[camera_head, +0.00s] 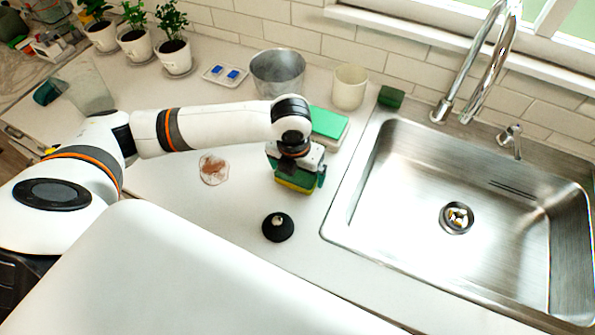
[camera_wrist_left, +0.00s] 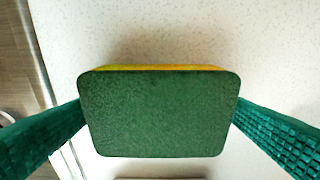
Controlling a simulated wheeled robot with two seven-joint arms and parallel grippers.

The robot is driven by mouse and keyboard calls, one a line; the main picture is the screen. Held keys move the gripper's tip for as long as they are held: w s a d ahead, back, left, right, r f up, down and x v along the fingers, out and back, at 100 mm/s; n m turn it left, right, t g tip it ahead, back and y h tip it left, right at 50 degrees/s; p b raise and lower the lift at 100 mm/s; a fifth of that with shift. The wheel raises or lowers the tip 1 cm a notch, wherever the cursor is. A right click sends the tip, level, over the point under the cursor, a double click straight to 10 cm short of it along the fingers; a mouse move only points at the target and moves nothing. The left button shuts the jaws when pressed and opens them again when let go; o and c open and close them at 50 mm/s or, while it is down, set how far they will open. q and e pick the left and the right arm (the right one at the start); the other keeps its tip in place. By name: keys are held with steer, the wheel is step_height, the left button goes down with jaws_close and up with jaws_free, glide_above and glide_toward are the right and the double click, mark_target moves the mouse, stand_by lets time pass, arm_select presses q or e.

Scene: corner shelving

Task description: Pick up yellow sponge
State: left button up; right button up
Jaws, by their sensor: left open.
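The yellow sponge (camera_head: 296,184) has a dark green scouring top and lies on the white counter left of the sink. In the left wrist view its green top (camera_wrist_left: 158,113) fills the middle, with a thin yellow edge along the far side. My left gripper (camera_head: 297,176) is right over the sponge, pointing down. Its green ridged fingers stand on either side of the sponge in the left wrist view (camera_wrist_left: 160,128), with a small gap at each side. The gripper is open and holds nothing. My right gripper is not in view.
A green-topped block (camera_head: 328,124) lies close behind the gripper. A metal bowl (camera_head: 278,72), cream cup (camera_head: 349,87) and dark green sponge (camera_head: 391,97) stand farther back. A black round object (camera_head: 278,227) sits in front. The steel sink (camera_head: 400,215) is at right.

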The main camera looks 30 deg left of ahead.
mark_target(297, 172)
arm_select(q)
steer(key=c, duration=0.8)
steer(key=shift+r, duration=0.1)
step_height(297, 172, up, 10)
steer(key=b, duration=0.1)
steer(key=shift+o, duration=0.9)
steer(key=shift+c, duration=0.5)
